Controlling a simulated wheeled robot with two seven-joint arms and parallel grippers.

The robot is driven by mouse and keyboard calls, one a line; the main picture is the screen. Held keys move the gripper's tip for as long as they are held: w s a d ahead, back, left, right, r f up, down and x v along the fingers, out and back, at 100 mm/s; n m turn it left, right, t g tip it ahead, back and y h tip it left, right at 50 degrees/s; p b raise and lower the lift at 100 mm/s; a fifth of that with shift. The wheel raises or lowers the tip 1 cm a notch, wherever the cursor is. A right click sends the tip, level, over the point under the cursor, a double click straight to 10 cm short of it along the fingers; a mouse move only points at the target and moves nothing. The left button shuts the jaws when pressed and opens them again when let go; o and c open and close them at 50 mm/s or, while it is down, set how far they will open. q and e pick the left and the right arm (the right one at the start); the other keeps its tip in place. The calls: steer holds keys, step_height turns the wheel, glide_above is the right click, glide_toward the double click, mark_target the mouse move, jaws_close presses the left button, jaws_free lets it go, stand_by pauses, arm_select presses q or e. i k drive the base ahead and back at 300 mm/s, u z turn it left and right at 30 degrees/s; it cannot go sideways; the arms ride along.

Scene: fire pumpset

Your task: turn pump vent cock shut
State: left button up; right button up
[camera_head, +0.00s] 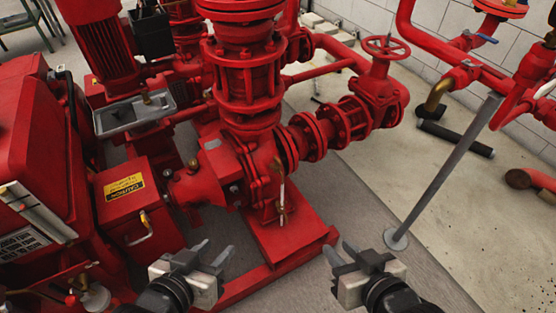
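The red pump casing (262,170) stands near the middle of the head view. A small brass cock (282,208) with a thin pale upright lever sits on its front right side; it looks like the vent cock. Its small details are too fine to tell whether it is open or shut. My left gripper (215,252) is open and empty, below and to the left of the cock, apart from it. My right gripper (339,248) is open and empty, below and to the right of the cock, also apart from it.
A red base frame (290,240) lies under the pump. A slanted grey post (445,170) stands on the floor at right. A red engine block (35,150) and a brass-handled part (142,229) are at left. Red valves and pipes fill the back.

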mark_target(277, 162)
steer(key=u, duration=2.65)
steer(key=k, duration=0.45)
steer(key=z, duration=1.2)
